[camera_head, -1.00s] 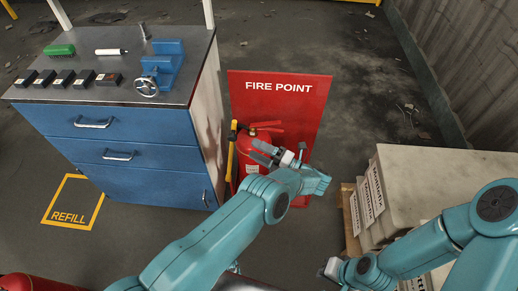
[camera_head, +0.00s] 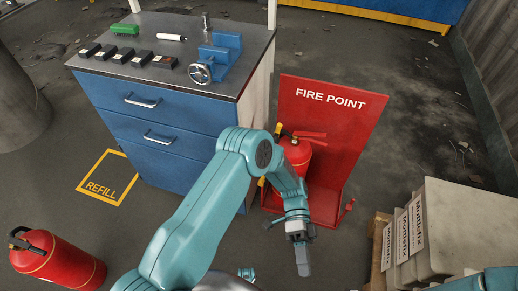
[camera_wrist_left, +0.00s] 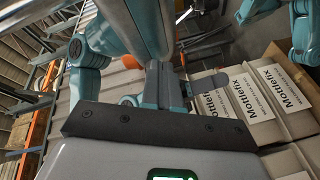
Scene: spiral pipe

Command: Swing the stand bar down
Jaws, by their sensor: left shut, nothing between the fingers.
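The red fire point stand (camera_head: 335,125) stands right of the workbench, with a red fire extinguisher (camera_head: 298,152) in it. A yellow bar (camera_head: 278,130) shows at the stand's left side, roughly upright. My left forearm hides part of it, so I cannot tell its full position. A small red knob-like part (camera_head: 349,205) sticks up at the stand's lower right. My left gripper (camera_head: 303,262) is shut and empty, pointing down in front of the stand and apart from the yellow bar. Its fingers (camera_wrist_left: 208,82) also show in the left wrist view.
A blue workbench (camera_head: 170,137) with a vise (camera_head: 222,55) stands at the left. Another red extinguisher (camera_head: 60,262) is on the floor by the yellow REFILL square (camera_head: 84,190). Stacked Mottlefix bags (camera_head: 450,230) stand at the right.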

